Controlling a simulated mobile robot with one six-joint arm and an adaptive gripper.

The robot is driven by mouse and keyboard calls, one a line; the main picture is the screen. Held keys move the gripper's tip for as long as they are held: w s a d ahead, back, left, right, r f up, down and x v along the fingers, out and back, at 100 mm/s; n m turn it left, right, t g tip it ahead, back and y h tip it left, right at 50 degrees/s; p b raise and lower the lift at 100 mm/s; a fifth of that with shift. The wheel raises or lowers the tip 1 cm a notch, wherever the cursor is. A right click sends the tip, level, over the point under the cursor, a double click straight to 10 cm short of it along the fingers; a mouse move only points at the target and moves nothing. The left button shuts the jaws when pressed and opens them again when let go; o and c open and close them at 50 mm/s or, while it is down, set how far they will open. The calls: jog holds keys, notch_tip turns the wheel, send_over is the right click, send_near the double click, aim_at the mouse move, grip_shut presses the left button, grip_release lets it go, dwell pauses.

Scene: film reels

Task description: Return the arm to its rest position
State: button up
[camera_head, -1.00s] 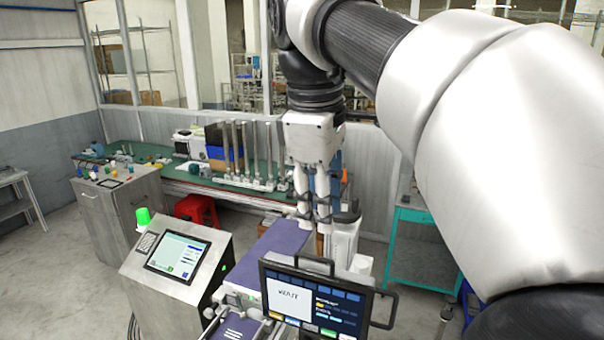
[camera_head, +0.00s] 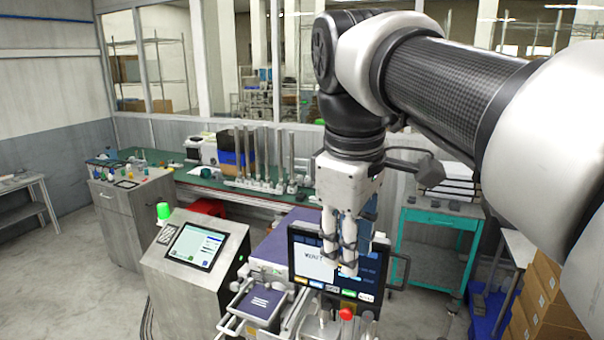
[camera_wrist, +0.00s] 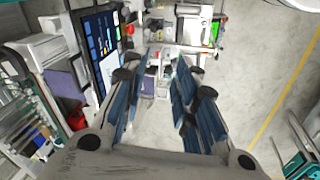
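My gripper (camera_head: 341,266) hangs downward in the head view, in front of the tablet-like screen (camera_head: 310,262), and covers part of it. In the wrist view my gripper (camera_wrist: 167,66) shows two fingers with blue pads standing apart. The gap between them looks empty, so it is open. My arm runs from the right edge, bent at the elbow, across the top right of the head view. The dark screen also shows beside the fingers at left in the wrist view (camera_wrist: 97,45).
A metal console (camera_head: 185,275) with a slanted display and green lamp stands left of the screen. A purple-topped machine (camera_head: 272,250) is behind it. A green bench (camera_head: 195,180) lines the back wall. A teal cart (camera_head: 437,217) and cardboard boxes (camera_head: 545,300) stand at right.

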jog(key=s+d+f+m+b, duration=0.2)
jog(key=s+f+b, duration=0.3)
jog(key=f, duration=0.7)
jog(key=s+d+f+m+t+b, duration=0.1)
jog(key=s+d+f+m+b, duration=0.2)
jog(key=f, duration=0.9)
jog(key=s+d+f+m+t+b, duration=0.1)
jog(key=s+f+m+b, duration=0.5)
jog(key=f, duration=0.6)
jog(key=s+d+b, duration=0.1)
jog(key=s+b, duration=0.1)
jog(key=s, duration=0.1)
jog(key=shift+d+f+y, duration=0.15)
jog(key=shift+y, duration=0.15)
